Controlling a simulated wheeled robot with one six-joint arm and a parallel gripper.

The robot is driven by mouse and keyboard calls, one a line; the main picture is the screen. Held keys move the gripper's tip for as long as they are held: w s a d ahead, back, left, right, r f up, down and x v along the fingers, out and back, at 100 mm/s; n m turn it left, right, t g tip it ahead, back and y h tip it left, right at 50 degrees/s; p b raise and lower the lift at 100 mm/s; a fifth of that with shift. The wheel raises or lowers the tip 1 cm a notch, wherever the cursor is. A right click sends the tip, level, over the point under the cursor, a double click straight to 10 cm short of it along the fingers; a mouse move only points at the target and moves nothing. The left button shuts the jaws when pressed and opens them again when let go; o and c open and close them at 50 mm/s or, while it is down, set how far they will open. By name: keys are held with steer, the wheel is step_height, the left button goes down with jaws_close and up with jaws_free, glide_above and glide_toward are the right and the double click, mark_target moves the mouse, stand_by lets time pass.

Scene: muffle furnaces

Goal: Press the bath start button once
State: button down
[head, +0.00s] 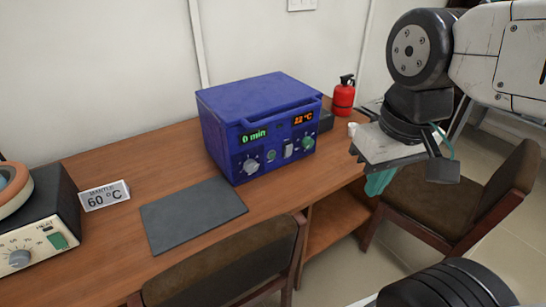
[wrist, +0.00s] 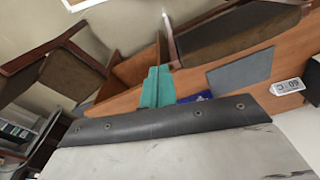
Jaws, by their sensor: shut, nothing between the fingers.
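The blue bath (head: 222,112) stands on the wooden desk in the head view, its front panel facing me. The panel shows "0 min" and "22 °C", a pale knob (head: 250,165), a small round button (head: 271,155), a white rocker switch (head: 288,149) and a green knob (head: 308,143). I cannot read which control is the start button. My gripper (head: 378,184) is shut and empty, to the right of the bath and clear of it, with teal fingers pointing down. In the wrist view the teal fingers (wrist: 157,87) are together; a sliver of blue (wrist: 196,97) shows beside them.
A dark mat (head: 195,212) lies in front of the bath. A "MANTLE 60 °C" sign (head: 105,195) and a heating mantle (head: 45,220) stand at left. A red extinguisher (head: 344,97) stands behind right. Chairs (head: 235,265) (head: 450,195) stand at the desk's front and right.

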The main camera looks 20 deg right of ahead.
mark_target(272, 155)
steer(key=w+d+f+n+t+h, duration=0.1)
steer(key=w+d+f+n, duration=0.3)
steer(key=w+f, duration=0.8)
steer(key=w+d+f+n+t, duration=0.1)
steer(key=w+d+f+n, duration=0.1)
steer(key=w+d+f, duration=0.7)
steer(key=w+a+f+n+t+y, duration=0.1)
steer(key=w+a+y, duration=0.1)
steer(key=a, duration=0.2)
steer(key=w+a+f+n+t+y, duration=0.1)
steer(key=w+a+n+t+y, duration=0.1)
steer(key=w+a, duration=0.1)
steer(key=w+a+f+n+t+y, duration=0.1)
steer(key=w+a+f, duration=0.1)
steer(key=a, duration=0.3)
steer(key=shift+w+f+y, duration=0.1)
steer(key=shift+w+y, duration=0.3)
steer(key=shift+w, duration=0.05)
steer(key=shift+w+a+r+n+t, duration=0.15)
steer(key=shift+a+r+n+t, duration=0.15)
steer(key=shift+r, duration=0.05)
steer(key=shift+w+a, duration=0.35)
steer(key=shift+w, duration=1.05)
steer(key=shift+w+a, duration=0.4)
steer(key=shift+w, duration=1.05)
steer(key=shift+w+a, duration=0.35)
steer(key=shift+w, duration=1.05)
